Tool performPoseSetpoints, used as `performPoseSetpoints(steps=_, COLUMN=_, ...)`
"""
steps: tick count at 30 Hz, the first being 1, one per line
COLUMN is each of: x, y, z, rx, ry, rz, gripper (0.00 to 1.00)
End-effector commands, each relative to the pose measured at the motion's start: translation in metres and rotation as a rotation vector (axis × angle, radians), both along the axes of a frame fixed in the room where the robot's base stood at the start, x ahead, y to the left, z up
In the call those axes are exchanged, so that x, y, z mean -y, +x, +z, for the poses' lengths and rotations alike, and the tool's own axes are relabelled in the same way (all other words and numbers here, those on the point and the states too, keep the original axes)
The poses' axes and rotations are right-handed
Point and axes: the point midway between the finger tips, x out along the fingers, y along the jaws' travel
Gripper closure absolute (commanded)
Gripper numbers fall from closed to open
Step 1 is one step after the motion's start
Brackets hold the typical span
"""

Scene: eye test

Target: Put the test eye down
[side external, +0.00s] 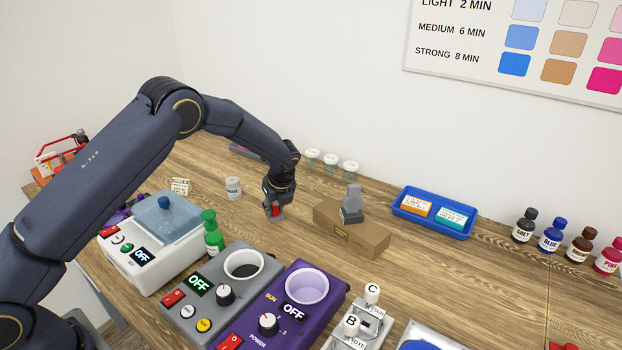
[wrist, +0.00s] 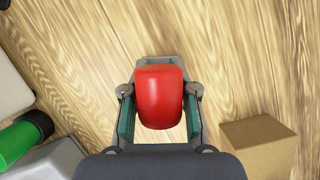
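My gripper (side external: 274,214) is low over the wooden table (side external: 400,262), left of the cardboard block. A red rounded object sits between its fingers; in the wrist view the red object (wrist: 160,97) fills the gap, with a finger against each side. The fingers of my gripper (wrist: 160,105) look closed on it. Nothing in view is labelled as the test eye, and I cannot tell if the red object is it. I cannot tell whether its underside touches the table.
The cardboard block (side external: 335,233) with a grey object (side external: 352,204) on it stands close right. A green bottle (side external: 212,235), a grey device (side external: 197,308) and a purple device (side external: 262,330) stand in front. A blue tray (side external: 462,226) is farther right. Bare wood lies between block and tray.

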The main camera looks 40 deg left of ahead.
Motion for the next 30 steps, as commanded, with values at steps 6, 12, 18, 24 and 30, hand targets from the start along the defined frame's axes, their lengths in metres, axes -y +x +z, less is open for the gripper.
performPoseSetpoints(steps=6, x=0.000, y=0.000, z=0.000, rx=0.000, ry=-0.001, rz=0.000, gripper=0.52)
performPoseSetpoints(steps=12, x=0.000, y=0.000, z=0.000, rx=0.000, ry=0.000, rz=0.000, gripper=0.46)
performPoseSetpoints(steps=18, x=0.000, y=0.000, z=0.003, rx=0.001, ry=0.000, rz=0.000, gripper=0.46)
performPoseSetpoints(steps=24, x=0.012, y=-0.004, z=0.033, rx=0.004, ry=-0.002, rz=-0.002, gripper=0.46)
performPoseSetpoints(steps=30, x=0.029, y=-0.011, z=0.076, rx=0.005, ry=-0.002, rz=-0.001, gripper=0.46)
